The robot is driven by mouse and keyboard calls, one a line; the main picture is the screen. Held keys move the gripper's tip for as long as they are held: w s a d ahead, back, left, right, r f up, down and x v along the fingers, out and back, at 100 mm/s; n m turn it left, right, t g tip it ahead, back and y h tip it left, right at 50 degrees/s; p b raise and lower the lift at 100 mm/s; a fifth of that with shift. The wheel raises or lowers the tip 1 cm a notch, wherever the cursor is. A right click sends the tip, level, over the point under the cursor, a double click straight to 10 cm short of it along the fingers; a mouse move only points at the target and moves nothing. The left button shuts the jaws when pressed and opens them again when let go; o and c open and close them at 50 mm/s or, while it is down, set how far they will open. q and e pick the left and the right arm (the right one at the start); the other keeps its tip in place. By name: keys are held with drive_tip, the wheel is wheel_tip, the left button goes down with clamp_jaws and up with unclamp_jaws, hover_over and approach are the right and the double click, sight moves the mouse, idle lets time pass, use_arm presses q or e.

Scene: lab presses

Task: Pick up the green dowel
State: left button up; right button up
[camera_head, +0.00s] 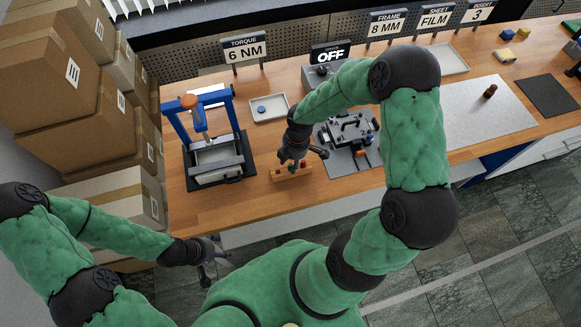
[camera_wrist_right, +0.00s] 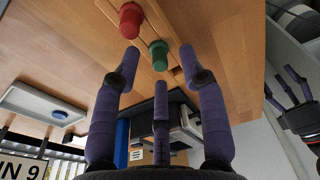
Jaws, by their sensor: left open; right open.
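The green dowel (camera_wrist_right: 159,56) stands in a wooden rack (camera_wrist_right: 173,62), beside a thicker red dowel (camera_wrist_right: 130,20). My right gripper (camera_wrist_right: 159,72) is open and empty, its fingers pointing towards the green dowel, with two fingertips on either side of it in the picture; I cannot tell if any touch it. In the head view the right gripper (camera_head: 304,158) is just above the rack (camera_head: 291,174) near the table's front edge and partly hides the dowels. My left gripper (camera_head: 211,262) is open and empty, off the table's front edge.
A blue-framed press (camera_head: 204,135) stands left of the rack. A dark fixture (camera_head: 347,133) on a grey mat is to the right. A small tray (camera_head: 270,107) lies behind. Cardboard boxes (camera_head: 120,195) are stacked left of the table. Bare wood lies in front of the press.

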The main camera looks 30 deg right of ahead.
drive_tip(key=shift+f, duration=0.5)
clamp_jaws()
drive_tip(key=shift+r, duration=0.15)
